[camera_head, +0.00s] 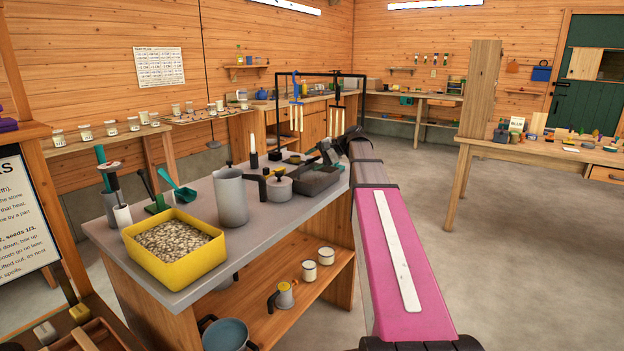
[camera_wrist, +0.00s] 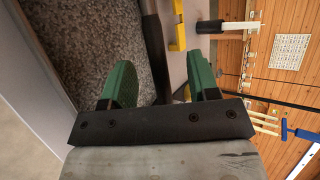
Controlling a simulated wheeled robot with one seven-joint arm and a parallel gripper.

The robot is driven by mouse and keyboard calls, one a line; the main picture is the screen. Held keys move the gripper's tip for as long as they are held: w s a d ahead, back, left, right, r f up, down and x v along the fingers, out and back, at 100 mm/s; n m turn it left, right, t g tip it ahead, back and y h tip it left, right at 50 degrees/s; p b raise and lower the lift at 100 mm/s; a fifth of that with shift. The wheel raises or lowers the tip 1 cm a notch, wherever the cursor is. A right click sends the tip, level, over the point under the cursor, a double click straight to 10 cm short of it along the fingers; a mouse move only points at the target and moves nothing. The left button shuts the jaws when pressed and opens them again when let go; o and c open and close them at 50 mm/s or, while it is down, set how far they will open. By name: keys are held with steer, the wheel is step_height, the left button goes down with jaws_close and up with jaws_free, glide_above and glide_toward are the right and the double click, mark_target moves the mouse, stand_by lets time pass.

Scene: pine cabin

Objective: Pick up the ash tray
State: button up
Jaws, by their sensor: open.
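A dark grey rectangular tray (camera_head: 321,186) stands near the right end of the grey-topped counter; I take it for the ash tray. In the wrist view its dark wall (camera_wrist: 155,45) runs between my green fingers, and grainy grey ash fills the inside to the left. My gripper (camera_wrist: 158,68) is open, one finger over the ash side and one outside the wall. Whether either finger touches the wall, I cannot tell. In the head view my gripper (camera_head: 330,151) is at the tray's far edge, partly hidden by my arm.
A lidded grey pot (camera_head: 279,188) stands just left of the tray. A tall grey pitcher (camera_head: 231,197) and a yellow bin of pale seeds (camera_head: 172,247) stand further left. A black frame with hanging yellow-tined tools (camera_head: 337,120) rises behind. The floor at right is clear.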

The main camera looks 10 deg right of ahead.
jaws_close()
